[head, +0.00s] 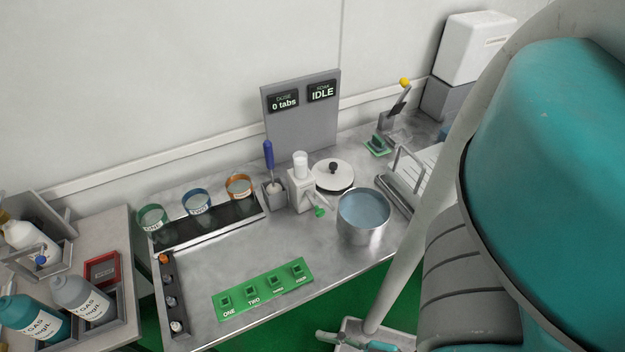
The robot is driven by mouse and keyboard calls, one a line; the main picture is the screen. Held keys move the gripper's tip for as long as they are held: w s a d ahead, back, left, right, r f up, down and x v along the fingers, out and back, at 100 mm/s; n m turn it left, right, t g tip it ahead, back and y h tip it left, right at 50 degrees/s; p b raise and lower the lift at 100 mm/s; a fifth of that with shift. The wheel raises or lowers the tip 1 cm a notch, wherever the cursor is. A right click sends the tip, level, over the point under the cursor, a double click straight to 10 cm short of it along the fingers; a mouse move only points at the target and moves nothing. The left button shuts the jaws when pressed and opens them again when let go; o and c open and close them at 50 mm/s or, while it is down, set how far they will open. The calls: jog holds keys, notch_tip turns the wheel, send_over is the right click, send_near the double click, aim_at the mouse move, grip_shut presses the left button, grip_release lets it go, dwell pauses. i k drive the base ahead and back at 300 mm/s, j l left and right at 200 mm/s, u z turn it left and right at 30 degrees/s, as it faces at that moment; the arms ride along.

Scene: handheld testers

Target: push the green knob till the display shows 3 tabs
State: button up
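The green knob (320,211) sticks out at the front right of a small white dispenser (300,190) on the metal bench. The dose display (283,102) on the upright grey panel reads "0 tabs". The display beside it (322,91) reads "IDLE". My gripper is not in view. My teal and grey arm fills the right side of the picture, to the right of the dispenser.
A metal pot (363,216) of bluish liquid stands right of the knob, with a round lid (332,175) behind it. A blue-handled tool (268,155) stands left of the dispenser. A green labelled tray (240,298) lies in front. Bare bench (225,249) lies between.

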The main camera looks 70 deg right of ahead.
aim_at(319, 212)
jog(key=k+j+u, duration=0.1)
jog(key=k+j, duration=0.15)
jog(key=k, duration=0.15)
jog(key=k+j, duration=0.3)
jog(key=k+u, duration=0.05)
jog(key=k, duration=0.05)
